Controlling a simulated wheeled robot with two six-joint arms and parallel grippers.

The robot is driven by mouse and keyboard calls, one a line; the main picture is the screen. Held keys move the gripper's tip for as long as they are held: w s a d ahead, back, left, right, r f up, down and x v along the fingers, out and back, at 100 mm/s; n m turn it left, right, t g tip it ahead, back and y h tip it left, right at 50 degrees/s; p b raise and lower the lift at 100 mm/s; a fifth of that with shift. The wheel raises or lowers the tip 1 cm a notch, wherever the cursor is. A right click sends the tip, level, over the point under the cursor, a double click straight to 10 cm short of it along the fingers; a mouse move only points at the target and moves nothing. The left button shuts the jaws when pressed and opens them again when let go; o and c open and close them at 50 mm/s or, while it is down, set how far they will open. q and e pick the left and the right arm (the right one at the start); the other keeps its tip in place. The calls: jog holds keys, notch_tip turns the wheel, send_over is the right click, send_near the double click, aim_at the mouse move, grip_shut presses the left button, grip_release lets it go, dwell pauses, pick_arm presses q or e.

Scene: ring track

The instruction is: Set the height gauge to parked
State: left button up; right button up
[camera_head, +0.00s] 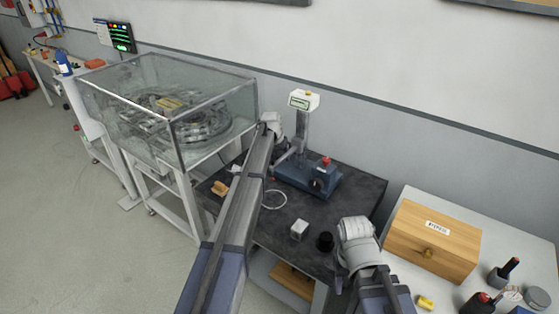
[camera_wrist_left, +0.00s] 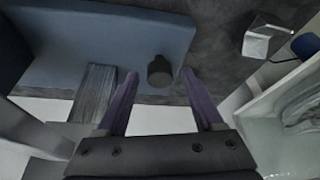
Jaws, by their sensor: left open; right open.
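The height gauge (camera_head: 300,182) stands on the dark table, with a blue base, an upright grey column and a white display head (camera_head: 304,99). A red knob and a dark round knob (camera_head: 317,185) show on its base. My left arm reaches across to the gauge's left side; its gripper is hard to make out in the head view. In the left wrist view, my left gripper (camera_wrist_left: 159,74) is open, with a dark cylindrical knob (camera_wrist_left: 160,71) between or beyond its fingertips and the blue base (camera_wrist_left: 100,38) beside it. Contact cannot be told. My right gripper (camera_head: 341,284) is at the table's front, open and away from the gauge.
A metal block (camera_head: 299,230) and a black cylinder (camera_head: 325,242) stand at the dark table's (camera_head: 365,190) front. A thin ring (camera_head: 274,199) lies near the gauge. A glass case (camera_head: 165,110) stands left. A wooden box (camera_head: 432,238) sits on the right-hand bench.

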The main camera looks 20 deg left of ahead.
pick_arm(q)
jog(key=shift+c, duration=0.4)
grip_shut()
dwell(1.0)
